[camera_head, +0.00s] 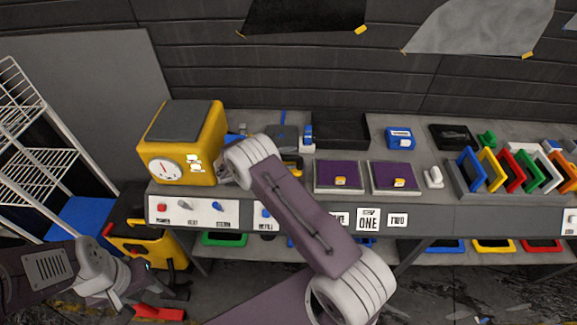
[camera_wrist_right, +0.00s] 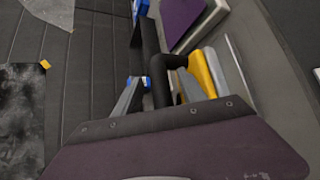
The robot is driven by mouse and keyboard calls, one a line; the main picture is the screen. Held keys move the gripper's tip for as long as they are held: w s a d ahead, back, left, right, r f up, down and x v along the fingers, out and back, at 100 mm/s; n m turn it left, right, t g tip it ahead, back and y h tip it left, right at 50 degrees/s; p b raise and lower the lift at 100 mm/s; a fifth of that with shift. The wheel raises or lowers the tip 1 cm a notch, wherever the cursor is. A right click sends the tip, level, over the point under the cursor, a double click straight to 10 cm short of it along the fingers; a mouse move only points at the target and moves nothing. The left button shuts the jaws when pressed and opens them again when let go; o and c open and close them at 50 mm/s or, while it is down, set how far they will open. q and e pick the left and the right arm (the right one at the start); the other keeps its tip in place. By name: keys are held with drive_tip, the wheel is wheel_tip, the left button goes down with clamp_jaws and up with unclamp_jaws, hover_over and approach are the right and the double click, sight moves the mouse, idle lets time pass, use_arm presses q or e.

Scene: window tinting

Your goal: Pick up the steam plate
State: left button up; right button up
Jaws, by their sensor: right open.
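No piece stands out clearly as the steam plate. A yellow box machine (camera_head: 180,140) with a round dial and a dark flat top stands at the left of the bench. My right arm's wrist is just right of it and hides part of the bench. In the right wrist view, my right gripper (camera_wrist_right: 162,92) is open, its grey fingers on either side of a bent black bar (camera_wrist_right: 150,50). A yellow-and-grey piece (camera_wrist_right: 203,70) is beside the right finger; contact is unclear. My left gripper (camera_head: 126,280) is low at the left, its fingers too dark to read.
Two purple panels (camera_head: 340,174) lie on the bench right of my arm. A black tray (camera_head: 343,131) and a blue box (camera_head: 400,138) are behind them. Coloured frames (camera_head: 509,166) stand in a rack at right. A white wire shelf (camera_head: 40,152) is at left.

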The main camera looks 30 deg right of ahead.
drive_tip(key=shift+d+f, duration=0.1)
drive_tip(key=shift+d, duration=0.05)
clamp_jaws()
idle(1.4)
